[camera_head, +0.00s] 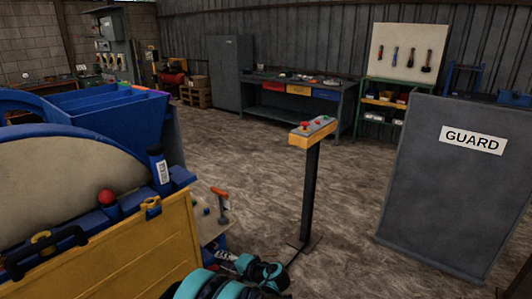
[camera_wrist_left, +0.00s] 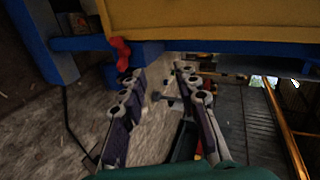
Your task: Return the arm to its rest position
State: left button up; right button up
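My left arm comes in at the bottom of the head view, with teal and black links. Its gripper (camera_head: 224,258) is low beside the yellow panel of the crusher, partly hidden by the arm. In the left wrist view the two fingers of the left gripper (camera_wrist_left: 158,85) stand apart with nothing held between them. The yellow panel (camera_wrist_left: 215,20) and blue frame of the crusher lie beyond the fingertips, and a red part (camera_wrist_left: 121,52) shows near the left finger. My right gripper is in neither view.
The blue and yellow jaw crusher (camera_head: 130,245) fills the left. A small bench with an orange-red handled tool (camera_head: 220,192) stands close by the arm. A control pedestal (camera_head: 310,190) and a grey GUARD panel (camera_head: 450,190) stand to the right. Open floor lies between.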

pick_arm(q)
jog(key=s+a+r+n+g+h, duration=0.1)
jog(key=s+a+r+h, duration=0.2)
jog(key=s+r, duration=0.3)
jog(key=s+a+r+n+g+h, duration=0.1)
jog(key=s+a+r+n+h, duration=0.15)
jog(key=s+r, duration=0.45)
jog(key=s+d+f+n+h, duration=0.1)
jog(key=s+h, duration=0.1)
jog(key=s, duration=0.7)
jog(key=s+d+f+n+h, duration=0.1)
jog(key=s+n+h, duration=0.1)
jog(key=s, duration=0.8)
jog(key=shift+s+d+t+h, duration=0.2)
jog(key=shift+t+h, duration=0.2)
jog(key=shift+h, duration=0.05)
